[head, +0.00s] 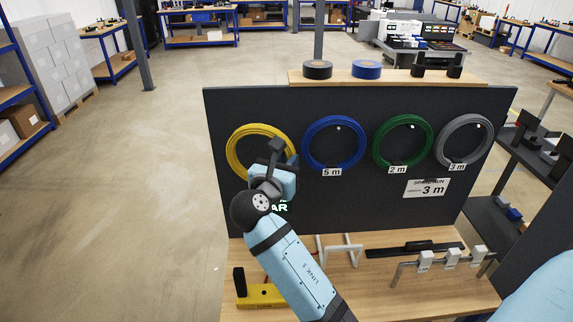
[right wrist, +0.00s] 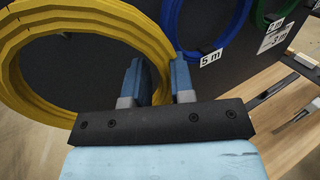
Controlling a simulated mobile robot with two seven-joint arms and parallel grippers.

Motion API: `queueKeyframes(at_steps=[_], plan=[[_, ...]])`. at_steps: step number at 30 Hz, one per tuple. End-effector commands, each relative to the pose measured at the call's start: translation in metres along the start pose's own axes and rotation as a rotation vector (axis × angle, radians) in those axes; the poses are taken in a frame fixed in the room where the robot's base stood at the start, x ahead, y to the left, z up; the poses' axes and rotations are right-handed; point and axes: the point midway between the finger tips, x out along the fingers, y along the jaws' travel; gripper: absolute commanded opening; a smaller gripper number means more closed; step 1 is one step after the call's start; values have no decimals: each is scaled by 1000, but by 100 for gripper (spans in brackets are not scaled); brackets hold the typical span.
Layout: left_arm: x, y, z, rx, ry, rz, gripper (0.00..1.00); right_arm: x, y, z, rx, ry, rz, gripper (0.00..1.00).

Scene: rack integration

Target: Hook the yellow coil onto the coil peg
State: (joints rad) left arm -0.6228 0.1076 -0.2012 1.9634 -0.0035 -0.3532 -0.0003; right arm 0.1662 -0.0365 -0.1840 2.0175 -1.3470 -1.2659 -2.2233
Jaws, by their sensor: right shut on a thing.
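The yellow coil (head: 233,150) is upright against the left part of the dark board, left of the blue coil. It also fills the upper left of the right wrist view (right wrist: 100,17). My right gripper (head: 284,160) is shut on the coil's lower right side; in the right wrist view its two fingers (right wrist: 158,82) stand on either side of the yellow band. I cannot make out the peg for the yellow coil, nor whether the coil hangs on it. My left gripper is not in view.
The dark board (head: 350,205) also carries a blue coil (head: 307,146), a green coil (head: 376,144) and a grey coil (head: 441,142). Below is a wooden worktop (head: 375,295) with a yellow block (head: 262,295), white brackets (head: 343,250) and a black bar (head: 413,249). Open floor lies left.

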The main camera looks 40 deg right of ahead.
Motion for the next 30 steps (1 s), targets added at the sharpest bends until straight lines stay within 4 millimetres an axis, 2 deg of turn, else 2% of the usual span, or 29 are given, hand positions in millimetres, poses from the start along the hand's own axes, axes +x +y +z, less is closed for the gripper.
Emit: queueKeyframes(at_steps=[30], plan=[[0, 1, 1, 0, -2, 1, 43, 10, 4, 0, 1, 0, 0, 0]])
